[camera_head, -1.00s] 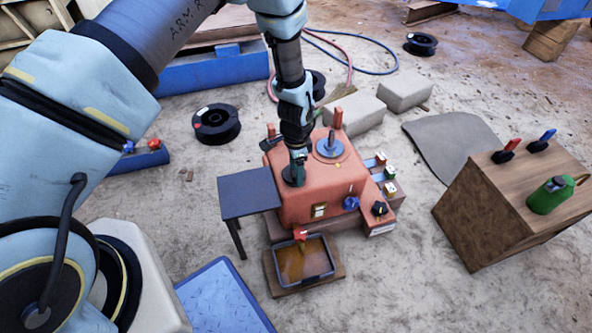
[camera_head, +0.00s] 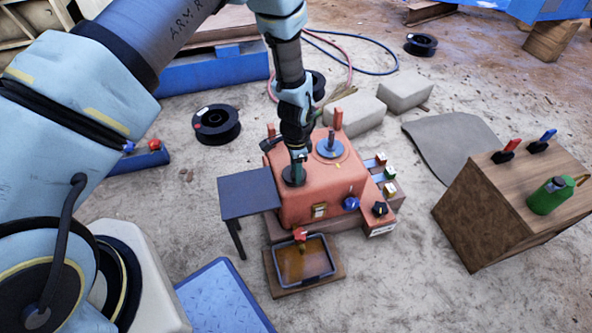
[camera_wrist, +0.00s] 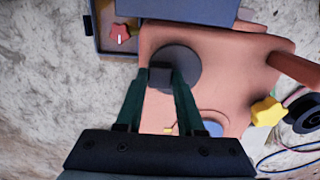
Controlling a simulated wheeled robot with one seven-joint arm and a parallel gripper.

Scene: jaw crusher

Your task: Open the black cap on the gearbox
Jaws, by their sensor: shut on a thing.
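The gearbox (camera_head: 315,203) is a salmon-red box in the middle of the head view; it also shows in the wrist view (camera_wrist: 225,68). The black cap (camera_wrist: 181,58) is a dark round disc with a raised block on top, on the gearbox's upper face. In the head view the cap (camera_head: 291,180) sits at the left of the top. My gripper (camera_wrist: 160,77) points down at the cap from above. Its two green fingers are shut on the cap's raised block. The cap appears seated on the gearbox; its underside is hidden.
A small dark table (camera_head: 248,192) stands close at the gearbox's left. An oil-filled tray (camera_head: 330,278) lies in front, below a red tap (camera_head: 300,234). A blue-grey disc with a post (camera_head: 329,149) rises from the gearbox top. A wooden crate (camera_head: 480,215) bears a green can (camera_head: 551,196).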

